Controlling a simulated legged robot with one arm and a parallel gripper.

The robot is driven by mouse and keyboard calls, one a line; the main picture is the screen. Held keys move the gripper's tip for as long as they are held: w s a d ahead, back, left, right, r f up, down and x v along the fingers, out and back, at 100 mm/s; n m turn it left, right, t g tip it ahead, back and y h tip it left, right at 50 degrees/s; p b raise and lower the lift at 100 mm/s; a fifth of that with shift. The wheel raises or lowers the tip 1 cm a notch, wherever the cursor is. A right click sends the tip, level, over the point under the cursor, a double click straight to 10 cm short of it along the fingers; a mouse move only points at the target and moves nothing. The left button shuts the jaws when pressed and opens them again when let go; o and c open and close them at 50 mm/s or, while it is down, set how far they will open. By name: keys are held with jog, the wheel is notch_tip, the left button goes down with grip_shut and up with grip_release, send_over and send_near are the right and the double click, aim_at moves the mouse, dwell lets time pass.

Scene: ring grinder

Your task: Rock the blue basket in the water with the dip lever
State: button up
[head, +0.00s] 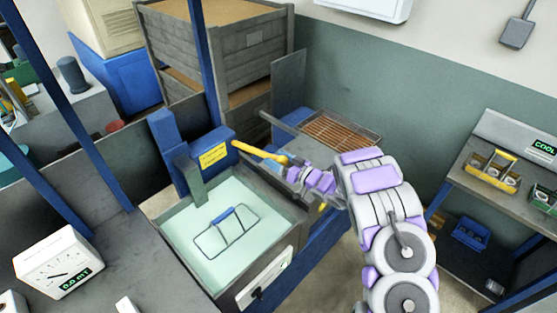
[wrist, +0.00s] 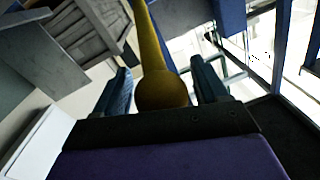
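The blue basket (head: 224,215) shows in the head view as a thin wire frame with a blue grip bar. It lies in the pale green water of the tank (head: 180,235); how deep it sits is hard to tell. The dip lever (head: 255,151) is a yellow bar with a round knob, reaching right from a blue post beside the tank. My gripper (head: 293,168) is at the lever's knob end. In the wrist view the knob (wrist: 162,92) sits between the two fingers of my gripper (wrist: 163,85). The fingers stand apart, with narrow gaps beside the knob.
A blue post (head: 178,150) with a yellow label stands at the tank's back edge. A brown grate (head: 340,133) lies behind my gripper. Large grey crates (head: 215,50) stand at the back. A shelf (head: 500,150) with a yellow-handled carrier (head: 493,172) is at the right.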

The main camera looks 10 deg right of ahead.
grip_shut()
jog(key=w+a+r+g+h+p, duration=0.2)
jog(key=w+a+r+p, duration=0.1)
jog(key=r+p, duration=0.7)
jog(key=shift+w+r+p, duration=0.3)
jog(key=shift+w+r, duration=0.05)
jog(key=shift+w, duration=0.45)
jog(key=shift+a, duration=0.1)
jog(key=shift+o, duration=0.4)
grip_release()
jog(key=shift+w+f, duration=0.1)
jog(key=b+v, duration=0.1)
jog(key=v, duration=1.6)
